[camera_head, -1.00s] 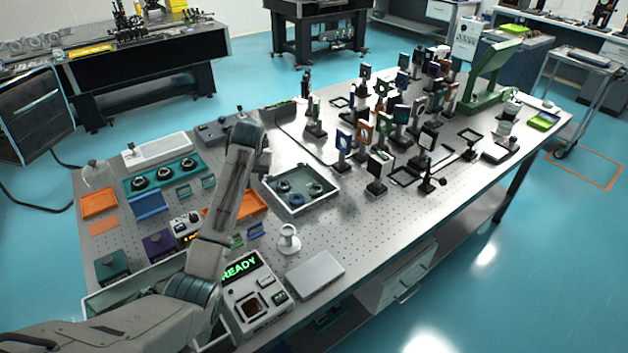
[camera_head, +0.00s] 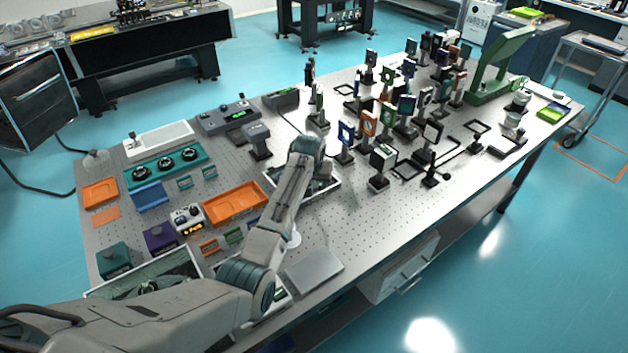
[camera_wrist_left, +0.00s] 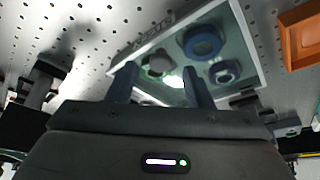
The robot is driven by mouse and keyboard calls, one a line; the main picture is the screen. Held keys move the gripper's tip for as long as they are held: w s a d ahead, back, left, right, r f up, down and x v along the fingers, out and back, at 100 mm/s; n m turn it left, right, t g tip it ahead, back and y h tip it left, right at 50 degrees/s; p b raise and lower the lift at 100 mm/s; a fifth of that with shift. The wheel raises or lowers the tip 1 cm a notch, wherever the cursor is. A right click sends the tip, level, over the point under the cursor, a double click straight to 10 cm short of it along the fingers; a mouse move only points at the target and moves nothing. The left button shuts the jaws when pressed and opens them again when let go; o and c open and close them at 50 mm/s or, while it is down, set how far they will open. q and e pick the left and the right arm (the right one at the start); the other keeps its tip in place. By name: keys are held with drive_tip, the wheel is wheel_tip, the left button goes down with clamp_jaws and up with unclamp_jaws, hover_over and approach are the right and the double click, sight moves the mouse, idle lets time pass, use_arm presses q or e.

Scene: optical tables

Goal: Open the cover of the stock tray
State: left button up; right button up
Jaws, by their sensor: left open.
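The stock tray (camera_head: 332,186) is a pale-rimmed box on the perforated table, mostly hidden behind my left arm in the head view. In the left wrist view the tray (camera_wrist_left: 252,36) lies just ahead of my fingers, tilted in the picture, with dark lettering on its rim. Blue rings (camera_wrist_left: 202,42) and a grey round piece show inside, under what looks like a clear greenish cover (camera_wrist_left: 172,42). My left gripper (camera_wrist_left: 160,78) is open, its two dark fingers apart in front of the near part of the tray. Whether they touch it I cannot tell. My right gripper is out of view.
An orange tray (camera_head: 236,203) lies left of the stock tray and shows in the left wrist view (camera_wrist_left: 302,38). A grey instrument (camera_head: 258,141) stands behind it. Several mounted optics (camera_head: 384,157) crowd the right. A flat grey box (camera_head: 314,268) lies near the front edge.

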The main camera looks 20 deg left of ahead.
use_arm(q)
drive_tip(key=shift+w+a+f, duration=0.1)
drive_tip(key=shift+w+f, duration=0.1)
drive_tip(key=shift+f, duration=0.5)
drive_tip(key=shift+c, duration=0.3)
